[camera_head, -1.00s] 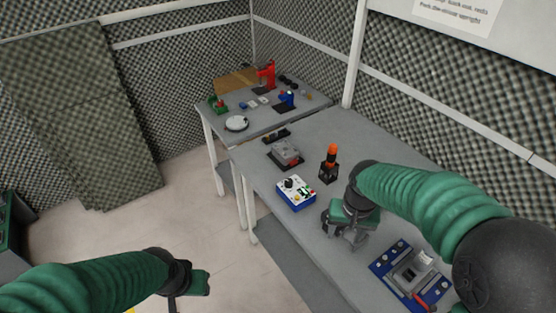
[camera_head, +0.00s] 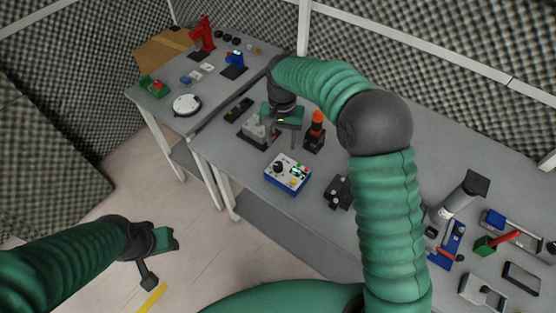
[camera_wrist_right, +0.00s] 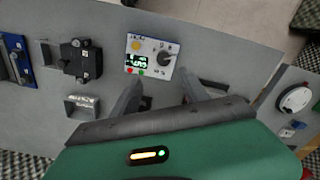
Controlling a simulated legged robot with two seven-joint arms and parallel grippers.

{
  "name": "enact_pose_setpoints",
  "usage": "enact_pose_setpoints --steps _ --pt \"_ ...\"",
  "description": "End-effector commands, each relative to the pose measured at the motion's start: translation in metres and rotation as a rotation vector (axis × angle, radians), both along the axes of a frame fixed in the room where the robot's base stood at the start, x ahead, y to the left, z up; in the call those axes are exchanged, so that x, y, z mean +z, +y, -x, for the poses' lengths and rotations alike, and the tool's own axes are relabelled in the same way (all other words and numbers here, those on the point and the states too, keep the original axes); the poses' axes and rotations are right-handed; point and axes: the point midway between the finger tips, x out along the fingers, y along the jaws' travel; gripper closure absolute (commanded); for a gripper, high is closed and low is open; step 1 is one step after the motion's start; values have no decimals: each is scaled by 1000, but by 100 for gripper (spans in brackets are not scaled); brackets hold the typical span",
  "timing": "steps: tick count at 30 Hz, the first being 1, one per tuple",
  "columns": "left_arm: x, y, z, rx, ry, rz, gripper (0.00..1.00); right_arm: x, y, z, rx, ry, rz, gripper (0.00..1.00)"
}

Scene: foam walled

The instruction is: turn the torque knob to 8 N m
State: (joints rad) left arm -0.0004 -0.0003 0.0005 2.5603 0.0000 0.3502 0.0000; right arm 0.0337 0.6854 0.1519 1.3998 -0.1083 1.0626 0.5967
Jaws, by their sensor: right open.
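The torque controller is a blue and white box (camera_head: 289,179) on the grey bench, with a black knob (camera_head: 278,167) and a lit green display. In the right wrist view the box (camera_wrist_right: 134,50) lies just beyond the fingertips, its knob (camera_wrist_right: 170,57) toward the right finger. The display's figures are too small to read surely. My right gripper (camera_head: 281,133) is open and empty, above the bench behind the box; its fingers also show in the right wrist view (camera_wrist_right: 159,88), apart from the knob. My left gripper (camera_head: 153,266) hangs over the floor; its finger gap is unclear.
An orange-topped screwdriver in a black stand (camera_head: 315,137) and a grey fixture (camera_head: 254,131) stand close to my right gripper. A black clamp block (camera_head: 339,191) sits right of the box. Several tools crowd the bench's right end. The bench in front of the box is clear.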

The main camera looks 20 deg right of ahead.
Motion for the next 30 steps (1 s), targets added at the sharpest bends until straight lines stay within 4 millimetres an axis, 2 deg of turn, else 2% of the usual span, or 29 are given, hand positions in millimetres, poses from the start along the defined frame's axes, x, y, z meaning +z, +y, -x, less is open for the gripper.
enact_pose_setpoints --steps 1,6,13,18,25,30 --pt "1 0 0 0 0 0 59 -14 3 1 2 7 1 47" --pt "5 0 0 0 0 0 59 -60 5 0 3 8 3 47" --pt "9 0 0 1 0 0 59 -107 4 0 3 4 1 47" --pt "9 0 0 1 0 0 59 -120 2 0 3 1 0 47" --pt "9 0 0 1 0 0 59 -121 4 -1 3 1 2 47" --pt "9 0 0 1 0 0 59 -121 4 -1 3 1 2 70"
